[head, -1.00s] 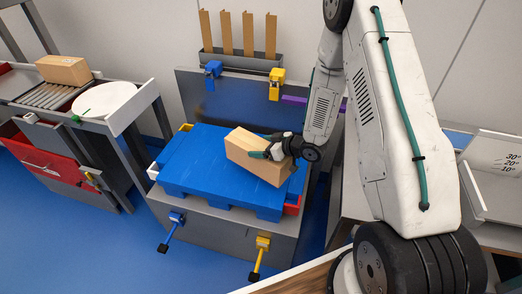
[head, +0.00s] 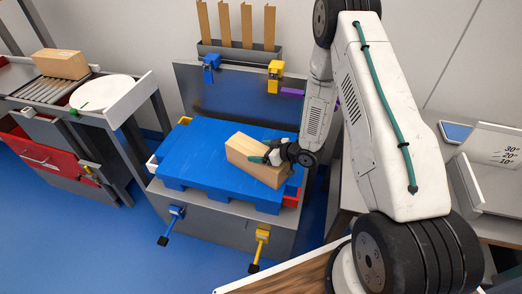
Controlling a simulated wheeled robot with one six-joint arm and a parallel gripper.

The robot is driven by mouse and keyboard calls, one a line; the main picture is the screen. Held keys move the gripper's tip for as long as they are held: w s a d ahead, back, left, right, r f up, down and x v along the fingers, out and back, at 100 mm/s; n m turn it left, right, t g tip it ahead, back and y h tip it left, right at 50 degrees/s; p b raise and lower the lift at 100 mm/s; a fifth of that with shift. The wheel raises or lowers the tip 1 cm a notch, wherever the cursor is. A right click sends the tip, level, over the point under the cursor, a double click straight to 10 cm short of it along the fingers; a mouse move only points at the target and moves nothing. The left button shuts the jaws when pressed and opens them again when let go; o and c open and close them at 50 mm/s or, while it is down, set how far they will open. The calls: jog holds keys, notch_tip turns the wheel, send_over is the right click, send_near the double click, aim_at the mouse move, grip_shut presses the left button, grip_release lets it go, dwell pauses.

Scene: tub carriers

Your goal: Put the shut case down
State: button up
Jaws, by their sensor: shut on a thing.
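The shut case is a plain tan cardboard box (head: 250,160) at the right part of the blue slatted top (head: 190,160) on the grey stand. My gripper (head: 267,155) comes from the right and is shut on the case near its right end. The case lies level, with its long side running from upper left to lower right. I cannot tell whether its underside touches the blue top or hangs just above it. The gripper's fingers hide part of its top and right end.
Blue (head: 176,212) and yellow (head: 262,236) clamps with handles stick out at the stand's front. Upright tan strips (head: 246,27) stand in a grey holder behind. Another box (head: 60,63) sits on rollers at the left, beside a round white plate (head: 102,92). The blue top's left part is bare.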

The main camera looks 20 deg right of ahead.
jog(key=o, duration=1.9)
notch_tip(320, 180, up, 5)
send_over(287, 162)
jog(key=shift+a, duration=0.2)
jog(key=shift+d+r, duration=0.15)
jog(key=shift+r, duration=0.15)
jog(key=w+d+r+g+h, duration=0.1)
jog(key=w+d+r+h, duration=0.35)
jog(key=r, duration=0.35)
jog(key=s+d+r+m+g+h, duration=0.1)
jog(key=s+r+m+h, duration=0.15)
jog(key=r, duration=0.45)
jog(key=s+d+r+m+g+h, duration=0.1)
jog(key=s+r+h, duration=0.2)
jog(key=r, duration=0.3)
jog(key=s+a+r+m+g, duration=0.1)
jog(key=s+a+r, duration=0.3)
jog(key=s, duration=0.5)
jog(key=s+a+r+m+g+y, duration=0.1)
jog(key=s+a+r+g, duration=0.2)
jog(key=s+r, duration=0.3)
jog(key=s+a+r+m+g, duration=0.1)
jog(key=s+a+r, duration=0.4)
jog(key=s, duration=0.8)
jog(key=shift+a+m+g+y, duration=0.1)
jog(key=shift+m+g+y, duration=0.2)
jog(key=shift+m+g, duration=0.1)
